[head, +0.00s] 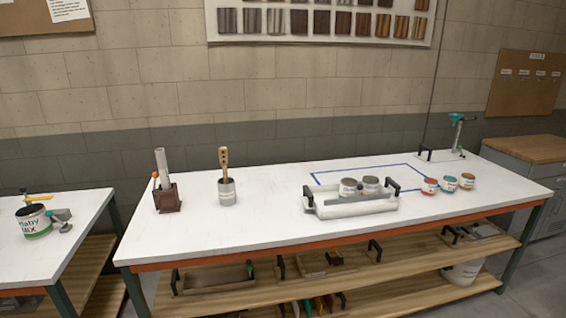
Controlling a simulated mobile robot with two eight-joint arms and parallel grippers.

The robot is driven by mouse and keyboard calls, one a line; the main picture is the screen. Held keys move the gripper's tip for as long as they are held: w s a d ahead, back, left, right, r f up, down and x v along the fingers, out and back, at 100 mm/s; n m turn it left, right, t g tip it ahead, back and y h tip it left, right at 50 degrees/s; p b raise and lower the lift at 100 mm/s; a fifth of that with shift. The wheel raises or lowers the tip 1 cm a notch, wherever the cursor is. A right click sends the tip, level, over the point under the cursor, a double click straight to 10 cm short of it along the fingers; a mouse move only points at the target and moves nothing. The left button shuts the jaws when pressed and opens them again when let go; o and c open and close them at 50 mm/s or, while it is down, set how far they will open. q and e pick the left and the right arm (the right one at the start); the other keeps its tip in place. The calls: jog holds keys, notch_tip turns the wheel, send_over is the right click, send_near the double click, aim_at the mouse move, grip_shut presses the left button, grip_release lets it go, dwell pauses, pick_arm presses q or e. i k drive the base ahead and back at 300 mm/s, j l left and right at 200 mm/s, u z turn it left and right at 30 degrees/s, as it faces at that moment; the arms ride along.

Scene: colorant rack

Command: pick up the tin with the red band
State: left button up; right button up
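The tin with the red band (430,186) stands upright on the white bench top, just right of the white tray. It is the leftmost of three small tins in a slanting row. A tin with a teal band (449,184) and a tin with an orange-yellow band (467,181) stand close beside it on the right. Neither of my grippers shows in the head view.
The white tray (352,209) with black handles holds two grey-topped tins (360,187). A blue taped outline (330,176) lies behind it. A metal cup (227,191) and a brown holder (167,198) stand left. The bench's left-middle (270,225) is clear.

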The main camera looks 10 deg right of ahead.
aim_at(429, 186)
jog(key=i+l, duration=0.1)
jog(key=l, duration=5.8)
jog(key=k+l, duration=0.3)
jog(key=k, duration=0.15)
jog(key=k+l, duration=0.35)
jog(key=k, duration=0.05)
